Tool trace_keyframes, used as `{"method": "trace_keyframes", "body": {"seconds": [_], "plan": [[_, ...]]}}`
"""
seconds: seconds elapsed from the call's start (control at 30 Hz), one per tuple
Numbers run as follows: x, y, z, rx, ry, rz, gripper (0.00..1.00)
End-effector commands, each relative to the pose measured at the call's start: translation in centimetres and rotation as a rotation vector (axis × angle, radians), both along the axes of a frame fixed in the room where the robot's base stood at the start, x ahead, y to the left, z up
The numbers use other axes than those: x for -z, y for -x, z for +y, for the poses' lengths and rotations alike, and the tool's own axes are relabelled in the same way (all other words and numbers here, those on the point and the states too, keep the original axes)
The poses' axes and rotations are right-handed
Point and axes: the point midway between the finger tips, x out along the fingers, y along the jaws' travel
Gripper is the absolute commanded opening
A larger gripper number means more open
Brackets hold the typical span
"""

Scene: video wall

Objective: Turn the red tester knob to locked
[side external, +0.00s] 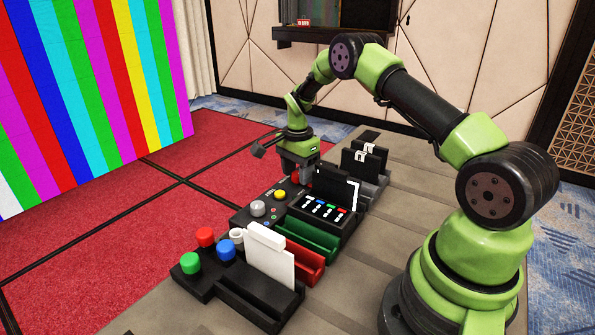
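My gripper (296,176) points down over the far end of the black console (268,222). A small patch of red (295,179) shows at its fingertips and may be the red tester knob. It is mostly hidden by the gripper, so I cannot see its setting or whether the fingers touch it. I cannot tell whether the fingers are open or shut. Nearer on the console are a yellow button or knob (279,195) and a grey knob (257,208).
Red (205,237), blue (226,251) and green (190,263) capped cylinders stand at the near end. A white panel (271,262), red tray (309,264), green tray (309,239) and upright black panel (334,187) stand close on the right. The grey table (343,290) has bare room in front.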

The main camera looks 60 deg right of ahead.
Motion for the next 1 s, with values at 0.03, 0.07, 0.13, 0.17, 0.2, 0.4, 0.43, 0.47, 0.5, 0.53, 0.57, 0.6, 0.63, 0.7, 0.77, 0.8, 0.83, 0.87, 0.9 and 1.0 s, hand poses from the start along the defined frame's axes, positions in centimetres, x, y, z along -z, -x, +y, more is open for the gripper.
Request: {"method": "trace_keyframes", "body": {"seconds": [0.03, 0.07, 0.13, 0.17, 0.2, 0.4, 0.43, 0.47, 0.5, 0.53, 0.57, 0.6, 0.63, 0.7, 0.77, 0.8, 0.83, 0.87, 0.9, 1.0], "plan": [[0.0, 0.0, 0.0, 0.0, 0.0, 0.0, 0.57], [0.0, 0.0, 0.0, 0.0, 0.0, 0.0, 0.57], [0.0, 0.0, 0.0, -0.001, 0.0, 0.0, 0.57], [0.0, 0.0, 0.0, -0.001, 0.0, 0.0, 0.57], [0.0, 0.0, 0.0, -0.001, 0.0, 0.0, 0.57], [-0.9, -0.1, 0.0, -0.001, 0.002, -0.003, 0.57], [-1.4, -0.1, 0.0, -0.001, 0.002, -0.004, 0.57], [-1.8, -0.1, 0.0, -0.001, 0.002, -0.004, 0.57], [-2.6, -0.1, 0.0, -0.002, 0.003, -0.005, 0.57], [-3.2, -0.1, 0.0, -0.002, 0.003, -0.004, 0.57], [-3.8, -0.1, 0.0, -0.002, 0.003, -0.005, 0.57], [-4.7, -0.1, 0.0, -0.001, 0.002, -0.006, 0.57], [-5.3, -0.1, 0.0, 0.0, 0.002, -0.006, 0.57], [-6.7, -0.1, -0.1, -0.002, 0.003, -0.005, 0.57], [-7.7, 0.0, 0.0, 0.0, 0.002, -0.005, 0.57], [-8.3, -0.1, 0.0, -0.001, 0.002, -0.005, 0.57], [-8.6, -0.1, 0.0, -0.001, 0.002, -0.003, 0.57], [-9.0, -0.1, 0.0, -0.002, 0.003, -0.004, 0.57], [-9.3, 0.0, 0.0, -0.001, 0.002, -0.003, 0.57], [-9.8, 0.0, 0.0, 0.0, 0.0, -0.001, 0.57]]}}
